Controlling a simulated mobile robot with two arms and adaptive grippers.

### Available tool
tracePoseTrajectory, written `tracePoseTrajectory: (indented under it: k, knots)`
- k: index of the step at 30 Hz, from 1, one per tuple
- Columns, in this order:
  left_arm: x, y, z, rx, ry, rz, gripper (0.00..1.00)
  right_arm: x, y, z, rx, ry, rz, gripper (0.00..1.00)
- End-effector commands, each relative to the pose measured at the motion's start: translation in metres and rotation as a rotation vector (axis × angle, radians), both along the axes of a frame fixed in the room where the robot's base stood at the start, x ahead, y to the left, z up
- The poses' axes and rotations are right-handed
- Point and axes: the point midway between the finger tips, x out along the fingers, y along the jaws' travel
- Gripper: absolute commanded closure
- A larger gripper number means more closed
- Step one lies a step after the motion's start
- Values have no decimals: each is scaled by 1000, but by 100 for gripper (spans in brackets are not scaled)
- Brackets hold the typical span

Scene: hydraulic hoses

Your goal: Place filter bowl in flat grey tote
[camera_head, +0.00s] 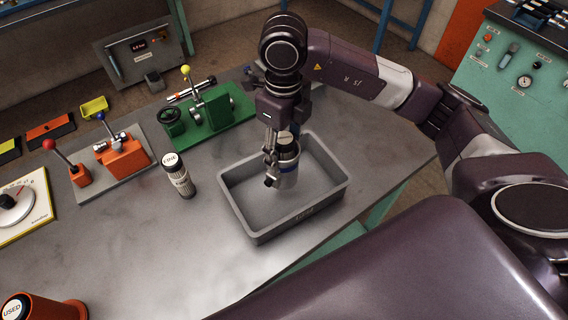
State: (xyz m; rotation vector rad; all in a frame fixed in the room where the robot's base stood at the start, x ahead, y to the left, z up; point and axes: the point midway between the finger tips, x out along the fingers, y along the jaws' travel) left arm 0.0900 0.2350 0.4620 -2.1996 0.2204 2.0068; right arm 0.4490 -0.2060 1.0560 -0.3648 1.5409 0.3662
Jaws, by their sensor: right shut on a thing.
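The flat grey tote (262,237) stands near the right side of the metal workbench, its open top facing up. My right gripper (272,168) points down over the tote and is shut on the filter bowl (287,172), a grey metallic cylinder with a dark blue band. The bowl is upright and lies within the tote's outline in this view. Whether its bottom touches the tote floor I cannot tell. The gripper hides part of the bowl's left side. My left gripper is not in view.
A labelled filter cartridge (180,178) stands left of the tote. A green valve fixture (215,112) is behind it. Orange lever valves (122,157) sit farther left. An orange-brown bin marked USED (45,307) is front left. The bench front centre is clear.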

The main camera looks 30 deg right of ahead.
Motion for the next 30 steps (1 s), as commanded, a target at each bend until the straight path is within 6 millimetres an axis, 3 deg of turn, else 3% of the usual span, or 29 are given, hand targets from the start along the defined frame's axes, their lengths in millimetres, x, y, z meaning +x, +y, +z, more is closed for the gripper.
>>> tracePoseTrajectory:
  k: [16, 29, 30]
  knots:
    - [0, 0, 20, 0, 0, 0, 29, 0, -1, -64, -1, 0, -1, 96]
    - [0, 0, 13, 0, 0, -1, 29, 1, -1, -72, -1, -3, 0, 96]
    - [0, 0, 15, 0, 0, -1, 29, 0, -1, -71, -1, -2, 0, 44]
